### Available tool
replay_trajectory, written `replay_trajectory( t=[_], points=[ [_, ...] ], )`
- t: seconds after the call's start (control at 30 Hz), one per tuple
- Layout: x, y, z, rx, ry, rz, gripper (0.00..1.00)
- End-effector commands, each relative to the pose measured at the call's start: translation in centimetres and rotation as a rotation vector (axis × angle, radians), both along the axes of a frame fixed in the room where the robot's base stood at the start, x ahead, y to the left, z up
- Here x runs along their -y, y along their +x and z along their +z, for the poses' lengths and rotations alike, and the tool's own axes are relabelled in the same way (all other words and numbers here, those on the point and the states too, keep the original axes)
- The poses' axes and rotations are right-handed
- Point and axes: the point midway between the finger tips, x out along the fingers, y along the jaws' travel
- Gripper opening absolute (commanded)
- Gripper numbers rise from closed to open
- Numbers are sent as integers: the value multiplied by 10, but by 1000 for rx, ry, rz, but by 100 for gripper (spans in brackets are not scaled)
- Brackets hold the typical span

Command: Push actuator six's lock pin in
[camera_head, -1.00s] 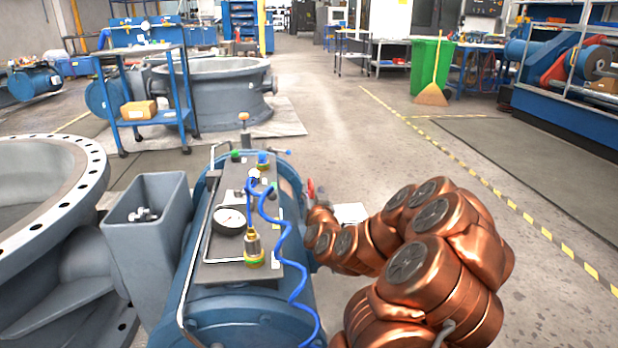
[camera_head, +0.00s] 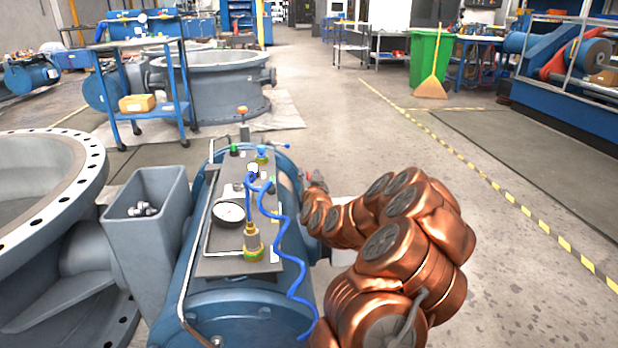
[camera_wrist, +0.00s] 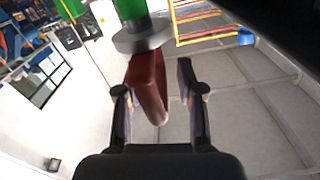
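A blue actuator (camera_head: 240,310) with a grey top plate stands in front of me in the head view. No number is readable on it. My gripper (camera_head: 312,178) is at its far right side, small and partly hidden by my copper arm. In the wrist view my gripper (camera_wrist: 160,95) has its two fingers apart. A red flat tab (camera_wrist: 148,88) lies between them, close to the left finger. Whether it touches is unclear. Above the tab are a grey disc (camera_wrist: 142,36) and a green part (camera_wrist: 130,8). I cannot tell for sure which piece is the lock pin.
The top plate carries a gauge (camera_head: 229,212), a brass regulator (camera_head: 252,242) and a coiled blue hose (camera_head: 291,250). A grey box-shaped bracket (camera_head: 150,240) and a large flanged ring (camera_head: 85,185) stand left. Open floor (camera_head: 500,250) lies to the right.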

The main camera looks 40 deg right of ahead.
Motion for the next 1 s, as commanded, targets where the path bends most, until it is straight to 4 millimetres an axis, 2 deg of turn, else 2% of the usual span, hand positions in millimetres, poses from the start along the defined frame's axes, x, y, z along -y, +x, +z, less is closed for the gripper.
replay_trajectory(
  t=[0.23,0.57,1.0],
  points=[
    [0,0,0,-1,1,0,36],
    [0,0,0,-1,0,1,1],
    [-1,1,0,-2,0,3,0]
  ],
)
